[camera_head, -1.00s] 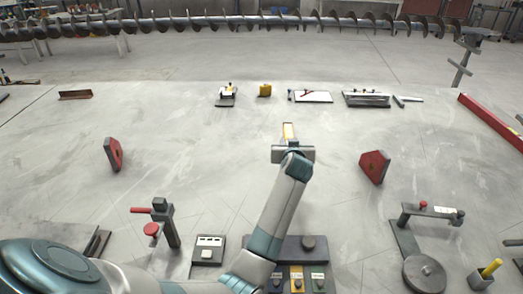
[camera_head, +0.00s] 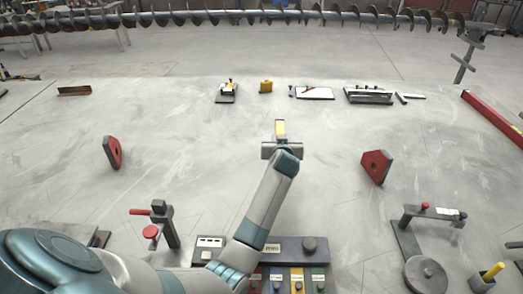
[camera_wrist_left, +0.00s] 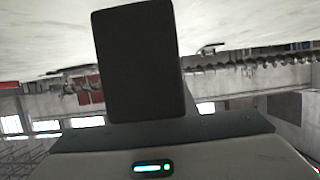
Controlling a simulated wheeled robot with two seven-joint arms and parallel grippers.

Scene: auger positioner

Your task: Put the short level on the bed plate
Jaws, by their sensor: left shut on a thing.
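I cannot tell from this angle how high the level is above the surface. In the left wrist view a dark block (camera_wrist_left: 140,62) fills the centre; I cannot tell what part it is. No part is clearly recognisable as the bed plate, unless it is the broad pale surface (camera_head: 210,190). My right gripper is out of view.
Red blocks stand left (camera_head: 113,152) and right (camera_head: 375,167) of the gripper. Plates and small tools, including a yellow block (camera_head: 266,86), line the back. A control panel (camera_head: 310,249), a red-handled clamp (camera_head: 163,224) and a round weight (camera_head: 426,273) are nearer. A long auger (camera_head: 250,17) spans behind.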

